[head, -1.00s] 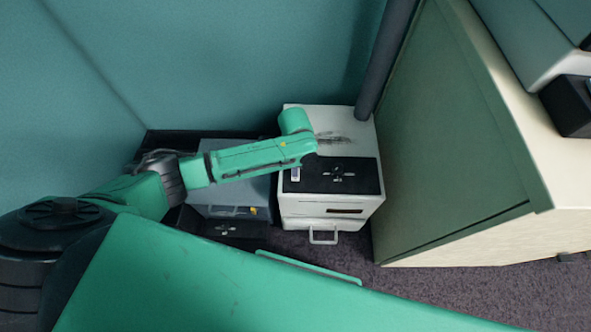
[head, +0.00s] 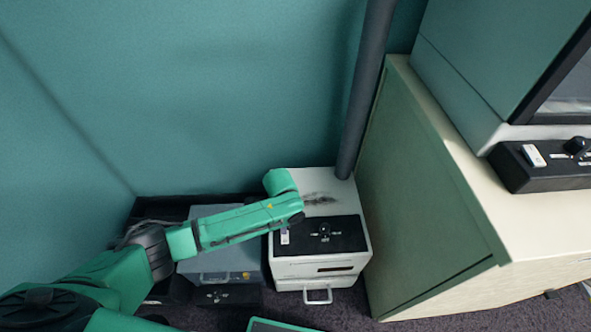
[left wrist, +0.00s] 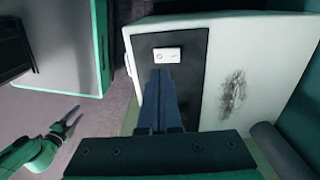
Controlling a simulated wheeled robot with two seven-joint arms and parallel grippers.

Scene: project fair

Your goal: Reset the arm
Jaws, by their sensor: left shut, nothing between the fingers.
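My left arm (head: 240,222) reaches in from the left in the head view, its end over a white box (head: 345,206) with a black top panel (head: 345,236). Its fingers are hidden there. In the left wrist view the dark blue fingers of my left gripper (left wrist: 162,73) are together and empty, in front of the black panel (left wrist: 190,85). Their tips are just below a white rocker switch (left wrist: 167,54) in the picture; I cannot tell if they touch it. My right gripper (left wrist: 77,114) shows small at the lower left of that view, fingers apart and empty.
A grey box (head: 200,266) stands left of the white one. A dark post (head: 364,90) rises behind. A cream counter (head: 470,210) with a green side panel and a black control box (head: 555,178) is at the right. A teal wall (head: 200,100) closes the back.

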